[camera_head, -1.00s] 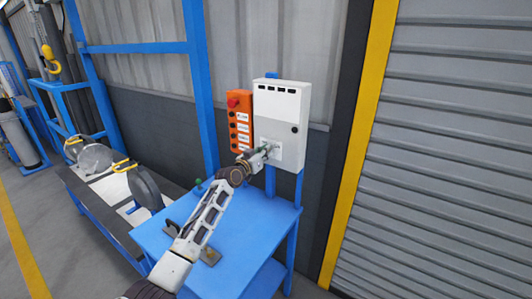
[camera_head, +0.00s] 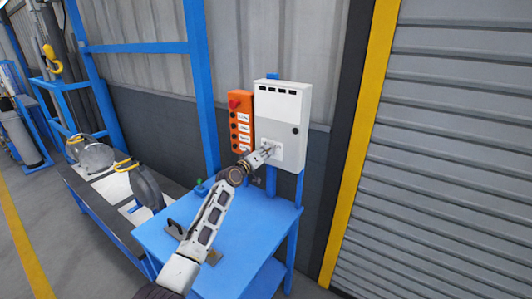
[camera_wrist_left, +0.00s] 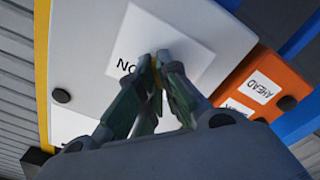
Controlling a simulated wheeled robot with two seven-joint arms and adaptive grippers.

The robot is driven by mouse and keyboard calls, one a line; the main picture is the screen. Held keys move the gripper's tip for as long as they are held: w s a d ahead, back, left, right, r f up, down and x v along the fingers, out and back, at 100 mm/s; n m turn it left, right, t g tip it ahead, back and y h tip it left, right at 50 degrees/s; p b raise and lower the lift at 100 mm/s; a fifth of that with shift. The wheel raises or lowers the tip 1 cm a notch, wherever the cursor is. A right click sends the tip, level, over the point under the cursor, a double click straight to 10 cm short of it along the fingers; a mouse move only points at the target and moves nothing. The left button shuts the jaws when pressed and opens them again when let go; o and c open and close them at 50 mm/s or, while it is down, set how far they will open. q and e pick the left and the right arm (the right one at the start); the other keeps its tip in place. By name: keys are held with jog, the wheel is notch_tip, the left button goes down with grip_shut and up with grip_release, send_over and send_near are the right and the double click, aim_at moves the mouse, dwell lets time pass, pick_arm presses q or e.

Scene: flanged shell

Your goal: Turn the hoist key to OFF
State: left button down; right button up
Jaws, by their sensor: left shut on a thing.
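The white control box (camera_head: 282,112) hangs on the wall above the blue table. Its lower front carries a white label plate (camera_wrist_left: 150,35), partly covered by my fingers, with letters reading "NO" in the left wrist view. My left gripper (camera_head: 270,149) is at this plate, and its fingertips (camera_wrist_left: 161,62) are closed together against it. My right gripper is not in view.
An orange button panel (camera_head: 240,118) with a red knob is just left of the box; it also shows in the left wrist view (camera_wrist_left: 285,82). The blue table (camera_head: 245,235) is below my arm. A ribbed grey shutter (camera_head: 450,150) stands at the right.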

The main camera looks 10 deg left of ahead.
pick_arm(q)
jog(key=shift+f, duration=0.1)
jog(key=c, duration=1.6)
grip_release()
jog(key=shift+c, duration=0.2)
jog(key=shift+s, duration=0.15)
jog(key=v, duration=1.1)
jog(key=shift+s+a, duration=0.2)
jog(key=shift+s, duration=0.15)
